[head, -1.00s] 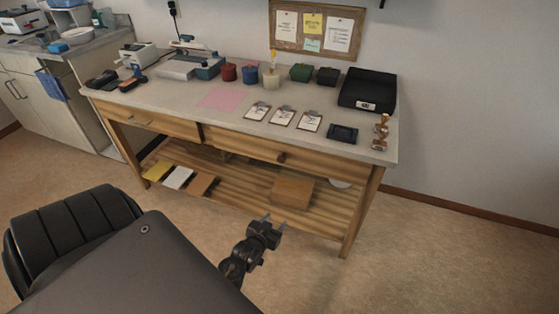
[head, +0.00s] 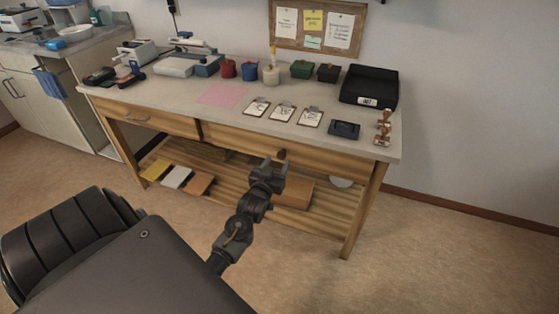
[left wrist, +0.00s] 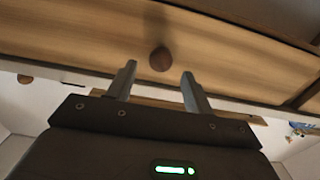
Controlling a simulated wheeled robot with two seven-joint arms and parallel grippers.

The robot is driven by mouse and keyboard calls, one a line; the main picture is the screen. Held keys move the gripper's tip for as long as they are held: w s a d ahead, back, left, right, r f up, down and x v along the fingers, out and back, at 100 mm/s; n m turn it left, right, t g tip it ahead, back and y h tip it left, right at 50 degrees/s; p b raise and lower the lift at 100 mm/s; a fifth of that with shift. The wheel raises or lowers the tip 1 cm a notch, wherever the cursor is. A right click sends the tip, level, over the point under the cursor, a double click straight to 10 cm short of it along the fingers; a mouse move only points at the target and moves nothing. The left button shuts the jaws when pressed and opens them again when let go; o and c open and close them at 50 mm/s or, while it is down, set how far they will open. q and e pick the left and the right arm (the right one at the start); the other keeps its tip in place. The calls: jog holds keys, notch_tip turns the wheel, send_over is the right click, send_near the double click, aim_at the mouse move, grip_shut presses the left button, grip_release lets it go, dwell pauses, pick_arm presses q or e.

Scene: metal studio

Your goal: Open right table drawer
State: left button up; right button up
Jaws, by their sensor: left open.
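The right table drawer (head: 240,143) is a wide wooden front under the table top, and it looks shut. Its round brown knob (head: 282,154) sits near the middle of the front. My left gripper (head: 274,170) is open and empty just below and in front of the knob. In the left wrist view the knob (left wrist: 160,60) shows beyond the gap between the fingertips (left wrist: 158,74), apart from both fingers. The drawer front (left wrist: 90,40) fills the upper part of that view. My right gripper is not in view.
The wooden table (head: 397,150) carries clipboards (head: 282,114), a black tray (head: 370,86) and stamps (head: 383,128). A left drawer (head: 140,116) with a bar handle is beside the right one. A lower slatted shelf holds a brown box (head: 296,194). The floor in front is clear.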

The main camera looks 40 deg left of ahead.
aim_at(281, 157)
pick_arm(q)
jog(key=shift+x, duration=1.55)
grip_shut()
